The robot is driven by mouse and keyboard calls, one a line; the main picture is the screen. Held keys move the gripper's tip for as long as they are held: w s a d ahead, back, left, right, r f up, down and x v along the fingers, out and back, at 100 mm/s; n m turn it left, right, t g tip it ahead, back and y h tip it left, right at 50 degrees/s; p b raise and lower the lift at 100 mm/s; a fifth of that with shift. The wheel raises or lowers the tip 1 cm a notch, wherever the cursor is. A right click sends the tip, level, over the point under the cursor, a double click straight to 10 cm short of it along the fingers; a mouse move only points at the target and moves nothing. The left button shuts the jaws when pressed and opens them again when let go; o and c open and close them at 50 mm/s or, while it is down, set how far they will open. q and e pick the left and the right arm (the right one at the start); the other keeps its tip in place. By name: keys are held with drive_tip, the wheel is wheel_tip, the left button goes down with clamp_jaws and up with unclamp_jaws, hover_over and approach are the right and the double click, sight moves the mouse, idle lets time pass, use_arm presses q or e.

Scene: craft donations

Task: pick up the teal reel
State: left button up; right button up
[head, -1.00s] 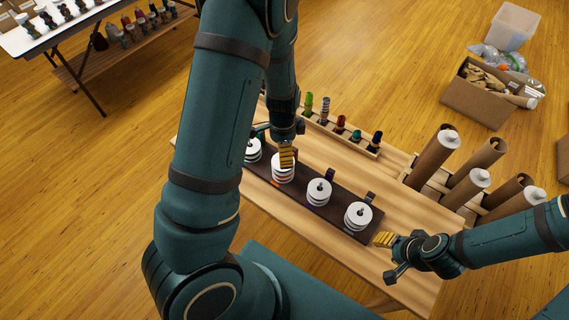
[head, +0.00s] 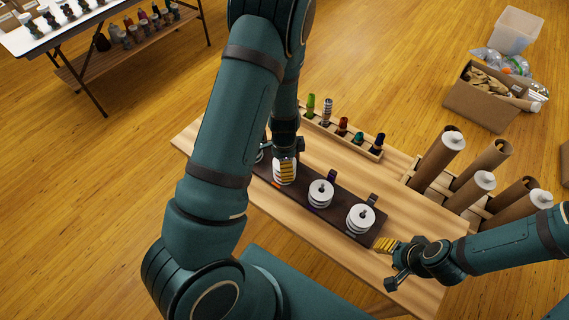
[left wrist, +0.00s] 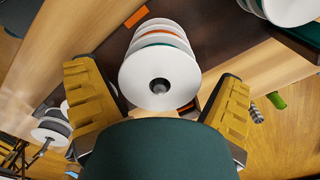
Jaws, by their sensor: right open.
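A stack of white-flanged reels (head: 280,177) stands on a dark rack (head: 335,220). In the left wrist view it faces me end-on, with a dark hole in the front white disc (left wrist: 158,82). A thin teal band, the teal reel (left wrist: 160,43), shows between white flanges behind that disc. My left gripper (head: 287,170) is at this stack. In the left wrist view its yellow-padded fingers (left wrist: 158,90) are apart, one on each side of the stack; contact cannot be told. My right gripper (head: 384,245) is open and empty beside the rack's right end.
Two other reel stacks (head: 320,192) (head: 360,219) stand right of the left gripper, and another is partly hidden on its left. A wooden tray (head: 345,146) of small spools lies behind. Tall cardboard tubes (head: 437,162) stand at the table's right.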

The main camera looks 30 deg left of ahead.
use_arm(q)
drive_tip(key=c, duration=0.6)
wheel_tip(320, 180, up, 10)
drive_tip(key=shift+r+p, duration=0.1)
drive_tip(key=shift+p, duration=1)
use_arm(e)
drive_tip(key=shift+w+d+r, duration=0.1)
drive_tip(key=shift+w+r, duration=0.05)
drive_tip(key=shift+r, duration=0.45)
drive_tip(key=shift+w+r, duration=0.1)
drive_tip(key=shift+r, duration=0.45)
